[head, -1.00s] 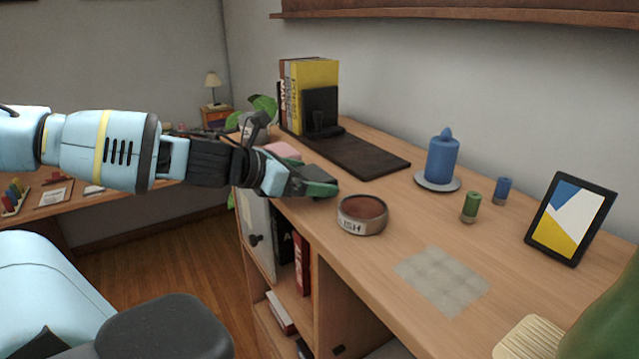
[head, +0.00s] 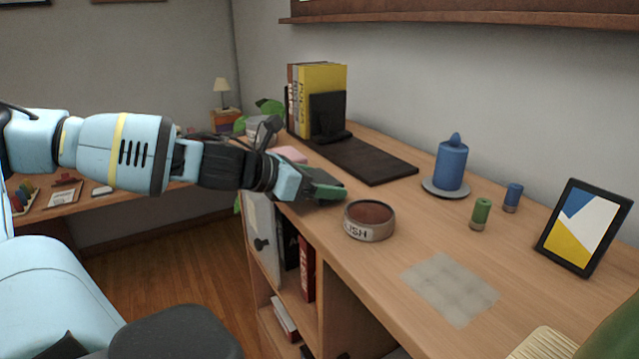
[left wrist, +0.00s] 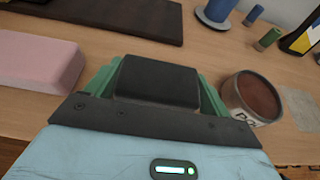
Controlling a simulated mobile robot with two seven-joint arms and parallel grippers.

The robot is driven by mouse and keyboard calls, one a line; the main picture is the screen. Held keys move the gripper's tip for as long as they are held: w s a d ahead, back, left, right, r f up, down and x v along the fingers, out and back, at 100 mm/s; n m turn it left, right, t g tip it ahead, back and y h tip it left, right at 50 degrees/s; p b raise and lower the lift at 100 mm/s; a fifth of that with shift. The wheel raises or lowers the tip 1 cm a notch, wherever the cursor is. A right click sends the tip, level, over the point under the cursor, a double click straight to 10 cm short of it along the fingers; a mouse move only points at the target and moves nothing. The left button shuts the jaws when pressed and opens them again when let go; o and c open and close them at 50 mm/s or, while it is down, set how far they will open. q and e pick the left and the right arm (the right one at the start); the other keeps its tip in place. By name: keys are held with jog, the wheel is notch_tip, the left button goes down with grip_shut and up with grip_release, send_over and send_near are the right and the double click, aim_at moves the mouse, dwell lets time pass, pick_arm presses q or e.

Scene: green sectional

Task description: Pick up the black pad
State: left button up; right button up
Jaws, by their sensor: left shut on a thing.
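The black pad (left wrist: 158,80) is a small dark block with rounded edges. In the left wrist view it sits between the green fingers of my left gripper (left wrist: 157,92), one finger at each side. The gripper is shut on it. In the head view the left gripper (head: 325,190) is low over the desk's front edge, left of the round tin, and its fingers largely hide the pad. I cannot tell whether the pad still touches the desk. My right gripper is not in view.
A round tin (head: 369,222) stands close right of the left gripper. A pink block (left wrist: 38,65) lies to its left. Behind are a dark mat (head: 365,160), books (head: 320,95) and a blue candle (head: 450,168). Green and blue spools and a picture frame (head: 583,228) stand further right.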

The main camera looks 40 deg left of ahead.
aim_at(318, 178)
pick_arm(q)
jog(key=shift+r, duration=0.1)
jog(key=shift+r, duration=4.95)
jog(key=shift+f, duration=0.1)
